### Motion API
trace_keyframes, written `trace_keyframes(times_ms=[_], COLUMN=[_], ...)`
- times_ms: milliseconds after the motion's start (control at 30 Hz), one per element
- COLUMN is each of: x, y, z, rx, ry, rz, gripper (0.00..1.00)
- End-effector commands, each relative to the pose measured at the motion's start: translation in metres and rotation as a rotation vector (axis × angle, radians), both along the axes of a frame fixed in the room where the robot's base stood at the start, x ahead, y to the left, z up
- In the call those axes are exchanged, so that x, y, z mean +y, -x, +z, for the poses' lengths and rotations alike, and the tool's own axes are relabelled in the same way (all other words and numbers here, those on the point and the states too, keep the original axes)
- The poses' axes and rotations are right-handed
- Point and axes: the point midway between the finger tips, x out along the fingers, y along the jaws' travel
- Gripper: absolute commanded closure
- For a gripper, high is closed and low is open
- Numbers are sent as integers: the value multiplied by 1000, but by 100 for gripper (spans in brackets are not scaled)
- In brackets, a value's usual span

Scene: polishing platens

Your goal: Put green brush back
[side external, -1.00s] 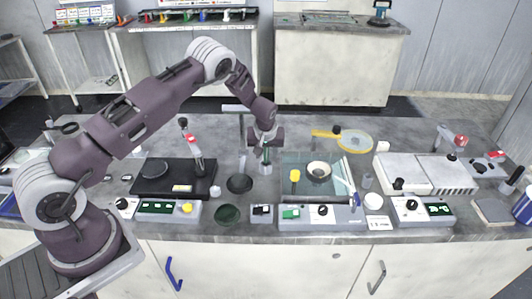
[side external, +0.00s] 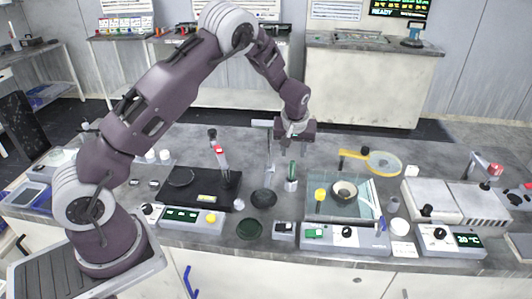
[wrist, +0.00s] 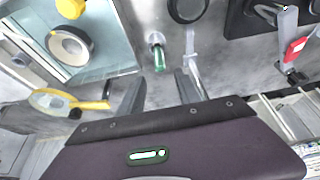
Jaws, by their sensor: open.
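The green brush (side external: 291,171) stands upright in a small pale cup (side external: 290,185) near the middle of the bench. In the wrist view the green brush (wrist: 159,60) shows end-on in front of the gap between my fingers, with the pale cup (wrist: 156,39) around its far end. My gripper (side external: 293,149) is open and empty, directly above the brush and apart from it. Its two fingers (wrist: 158,80) also show in the wrist view, spread to either side of the brush. The brush's lower end is hidden in the cup.
A glass plate with a ring (side external: 344,191) and a yellow-topped piece (side external: 320,195) lie to the right. A black platen base (side external: 207,197) with a red-marked upright is at left. Control boxes (side external: 345,238) line the front edge.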

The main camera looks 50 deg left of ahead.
Motion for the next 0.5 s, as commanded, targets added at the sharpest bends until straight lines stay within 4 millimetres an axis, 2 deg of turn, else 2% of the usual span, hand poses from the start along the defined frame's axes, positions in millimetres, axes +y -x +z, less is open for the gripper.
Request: trace_keyframes(times_ms=[67, 133, 167, 267, 300, 367, 400, 467, 500], x=[0, -4, -8, -29, -41, -58, -69, -86, -96], y=[0, 4, 8, 36, 55, 89, 116, 161, 194], z=[2, 16, 28, 92, 121, 161, 185, 215, 231], rx=[-1, -4, -9, -27, -34, -45, -54, -67, -76], ry=[1, 11, 21, 64, 82, 104, 113, 116, 110], rz=[0, -10, -20, -87, -130, -205, -260, -355, -422], gripper=[60, 60, 60, 60, 60, 60, 60, 60, 60])
